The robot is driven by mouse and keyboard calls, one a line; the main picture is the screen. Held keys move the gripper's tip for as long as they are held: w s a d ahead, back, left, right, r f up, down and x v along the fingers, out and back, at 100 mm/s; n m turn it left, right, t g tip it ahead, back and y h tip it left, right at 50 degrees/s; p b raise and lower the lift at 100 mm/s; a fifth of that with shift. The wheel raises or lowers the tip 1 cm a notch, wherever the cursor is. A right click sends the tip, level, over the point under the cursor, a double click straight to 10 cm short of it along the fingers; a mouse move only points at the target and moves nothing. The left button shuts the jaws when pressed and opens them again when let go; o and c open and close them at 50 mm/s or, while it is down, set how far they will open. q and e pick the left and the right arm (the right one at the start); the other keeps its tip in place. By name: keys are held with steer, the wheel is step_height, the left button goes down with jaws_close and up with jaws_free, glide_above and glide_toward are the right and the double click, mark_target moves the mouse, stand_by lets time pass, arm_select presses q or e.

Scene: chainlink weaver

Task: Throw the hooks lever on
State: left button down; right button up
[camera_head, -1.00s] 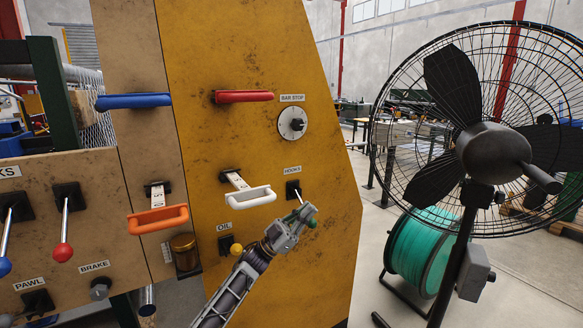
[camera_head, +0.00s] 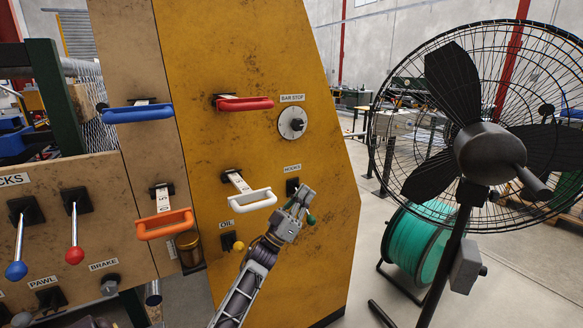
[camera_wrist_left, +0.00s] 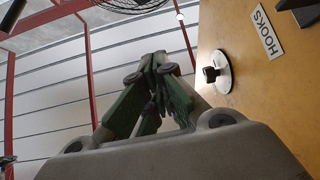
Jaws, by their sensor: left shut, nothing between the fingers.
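The HOOKS label (camera_head: 292,168) is on the yellow panel, right of the white handle. There the HOOKS label (camera_wrist_left: 268,33) is at upper right, beside a dark part at the edge. Contact cannot be told.
The BAR STOP dial (camera_head: 292,122) is above the lever. A white handle (camera_head: 250,200), red handle (camera_head: 244,103) and OIL knob (camera_head: 238,246) are to the left. A black fan (camera_head: 490,150) and green reel (camera_head: 418,243) stand right of the panel, with floor between.

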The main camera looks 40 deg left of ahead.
arm_select(q)
steer(key=a+r+n+y+p, duration=0.4)
steer(key=r+n+y+p, duration=0.1)
steer(key=n+y, duration=0.4)
steer(key=shift+s+a+r+n, duration=0.2)
steer(key=shift+a+r+n, duration=0.15)
steer(key=shift+r, duration=0.55)
steer(key=shift+d+f, duration=0.1)
stand_by(0.6)
